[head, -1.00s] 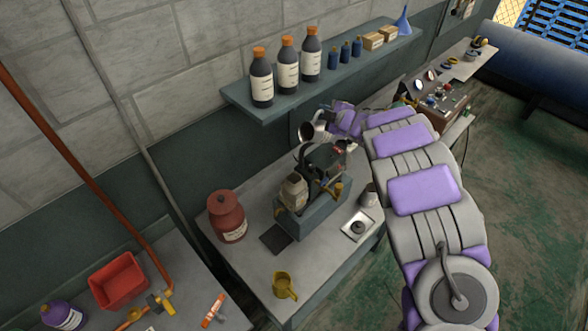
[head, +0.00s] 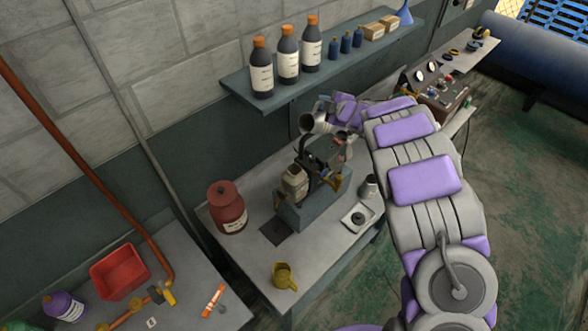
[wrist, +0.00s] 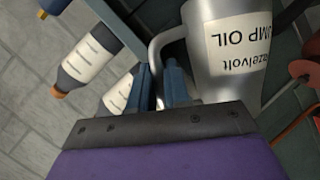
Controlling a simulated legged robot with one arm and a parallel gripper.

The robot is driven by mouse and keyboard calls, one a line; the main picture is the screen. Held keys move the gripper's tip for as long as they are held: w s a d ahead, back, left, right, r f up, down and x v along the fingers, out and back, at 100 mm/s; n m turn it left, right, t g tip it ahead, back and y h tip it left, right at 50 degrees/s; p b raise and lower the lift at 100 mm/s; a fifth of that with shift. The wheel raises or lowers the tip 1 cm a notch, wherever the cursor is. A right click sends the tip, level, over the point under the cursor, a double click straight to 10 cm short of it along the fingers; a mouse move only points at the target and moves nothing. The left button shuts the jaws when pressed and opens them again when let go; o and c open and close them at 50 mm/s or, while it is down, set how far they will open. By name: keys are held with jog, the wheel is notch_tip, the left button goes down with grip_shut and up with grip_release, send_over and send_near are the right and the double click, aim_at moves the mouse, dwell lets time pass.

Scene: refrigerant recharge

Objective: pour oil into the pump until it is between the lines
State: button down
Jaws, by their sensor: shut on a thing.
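A silver metal oil jug (wrist: 228,45), labelled pump oil, fills the upper right of the wrist view. My gripper (wrist: 160,78) is shut on its handle. In the head view the jug (head: 314,122) is held tilted above the pump, with its open end toward the left. The pump (head: 312,202) stands on the bench as a grey-blue body with a beige cylinder and dark fittings. My gripper (head: 338,113) is small there and partly covered by my wrist. Its level lines and any oil stream are too small to make out.
The shelf (head: 334,68) behind holds dark bottles (head: 288,66) with orange caps and a blue funnel (head: 404,13). A red-brown canister (head: 228,208), a yellow cup (head: 284,277) and a small scale (head: 357,218) stand around the pump. The bench front is mostly clear.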

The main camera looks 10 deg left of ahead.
jog(key=shift+w+d+m+g, duration=0.35)
jog(key=shift+d+m+g, duration=0.1)
jog(key=shift+m, duration=0.15)
dwell(0.5)
jog(key=shift+w+d+m, duration=0.15)
jog(key=shift+m, duration=0.15)
jog(key=shift+w+d+f+m+g+y, duration=0.2)
jog(key=shift+w+d+m+g+y, duration=0.15)
jog(key=shift+w+m+g, duration=0.15)
jog(key=shift+w+d+f+m+g+y, duration=0.15)
jog(key=shift+w+d+m+g+y, duration=0.15)
jog(key=shift+w+m+g, duration=0.15)
jog(key=shift+w+d+f+m+g+y, duration=0.1)
jog(key=shift+w+f+m+g+y, duration=0.3)
jog(key=shift+f+m, duration=0.3)
jog(key=shift+w+d+f+m+g+y, duration=0.1)
jog(key=shift+w+f+m+g+y, duration=0.3)
jog(key=shift+f+m, duration=0.35)
jog(key=shift+w+d+f+m+g+y, duration=0.1)
jog(key=shift+w+f+m+g+y, duration=0.3)
jog(key=shift+f, duration=0.45)
jog(key=shift+a+r, duration=0.1)
jog(key=shift+r, duration=0.1)
